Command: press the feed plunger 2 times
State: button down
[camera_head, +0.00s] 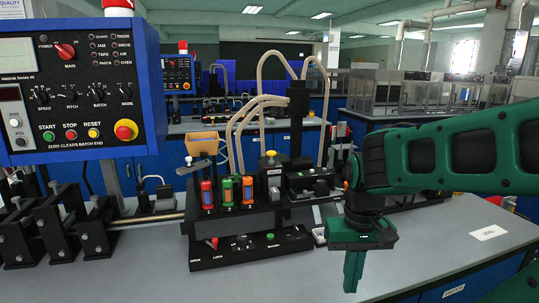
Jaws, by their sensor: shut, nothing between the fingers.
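A black machine (235,222) stands on the grey bench in the middle of the head view. A yellow-topped upright knob (271,155) sits on its upper part and may be the feed plunger; I cannot tell for sure. A small green button (270,237) and a red lever (213,243) are on its low front base. My green gripper (352,284) points down over the bench, to the right of the machine and apart from the knob and the button. Its fingers are together, with nothing between them.
A blue control panel (75,85) with buttons stands at the left, above black clamps on a rail (150,218). Red, orange and green cylinders (227,191) line the machine's front. Pale hoses (262,85) arch above it. The bench (430,240) is mostly clear at right, except for a white label (488,232).

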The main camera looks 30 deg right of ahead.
notch_tip(320, 180, up, 28)
jog(key=m+t+h, duration=0.2)
jog(key=m+t, duration=0.3)
jog(key=t, duration=0.4)
send_over(273, 153)
jog(key=shift+w+f, duration=0.1)
jog(key=shift+w, duration=0.05)
jog(key=shift+f, duration=0.1)
jog(key=shift+f, duration=4.3)
jog(key=shift+f, duration=0.1)
jog(key=shift+f, duration=0.3)
